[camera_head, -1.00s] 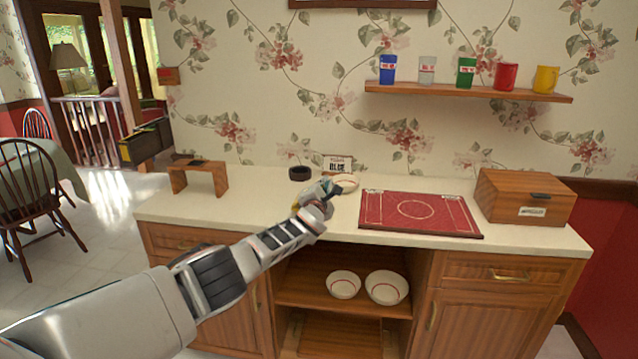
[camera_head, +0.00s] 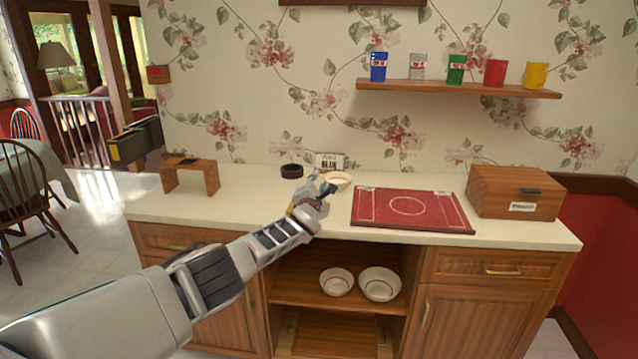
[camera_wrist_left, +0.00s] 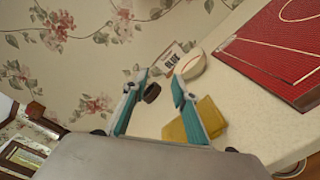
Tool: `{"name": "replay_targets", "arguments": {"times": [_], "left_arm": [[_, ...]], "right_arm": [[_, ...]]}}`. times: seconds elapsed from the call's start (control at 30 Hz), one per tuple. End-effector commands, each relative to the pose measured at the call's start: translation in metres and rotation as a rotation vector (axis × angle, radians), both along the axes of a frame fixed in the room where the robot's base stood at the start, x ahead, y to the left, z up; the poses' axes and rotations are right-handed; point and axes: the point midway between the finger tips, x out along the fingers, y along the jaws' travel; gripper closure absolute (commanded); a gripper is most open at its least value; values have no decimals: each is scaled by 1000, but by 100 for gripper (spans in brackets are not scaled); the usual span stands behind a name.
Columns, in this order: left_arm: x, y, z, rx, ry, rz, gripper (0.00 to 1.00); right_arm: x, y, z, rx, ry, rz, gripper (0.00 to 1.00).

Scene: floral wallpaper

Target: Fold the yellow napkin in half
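The yellow napkin (camera_wrist_left: 207,117) lies flat on the pale counter (camera_wrist_left: 262,120) in the left wrist view. One finger of my left gripper (camera_wrist_left: 159,77) covers part of it. Its near edge is hidden behind the gripper body. In the head view only a yellow sliver of the napkin (camera_head: 291,209) shows beside my left gripper (camera_head: 322,190), and the arm hides the rest. My left gripper is open, its two teal fingers apart with nothing between them. The napkin is beside the right-hand finger in the wrist view; I cannot tell whether they touch. My right gripper is out of view.
A white bowl (camera_head: 339,180), a dark ring-shaped object (camera_head: 291,171) and a small sign (camera_head: 330,161) are behind the gripper. Bare counter lies left of the gripper.

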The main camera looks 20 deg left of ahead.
Motion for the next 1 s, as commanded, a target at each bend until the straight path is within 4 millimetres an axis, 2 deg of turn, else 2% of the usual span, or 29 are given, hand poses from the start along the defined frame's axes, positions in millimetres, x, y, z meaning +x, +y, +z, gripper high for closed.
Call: {"name": "replay_targets", "arguments": {"times": [0.27, 0.43, 1.0], "left_arm": [[0, 0, 3, -3, -1, 0, 72], [0, -1, 13, -5, 0, 0, 72], [0, 0, 86, 1, -3, -1, 72]], "right_arm": [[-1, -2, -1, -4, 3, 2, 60], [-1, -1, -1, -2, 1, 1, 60], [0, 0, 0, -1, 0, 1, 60]]}}
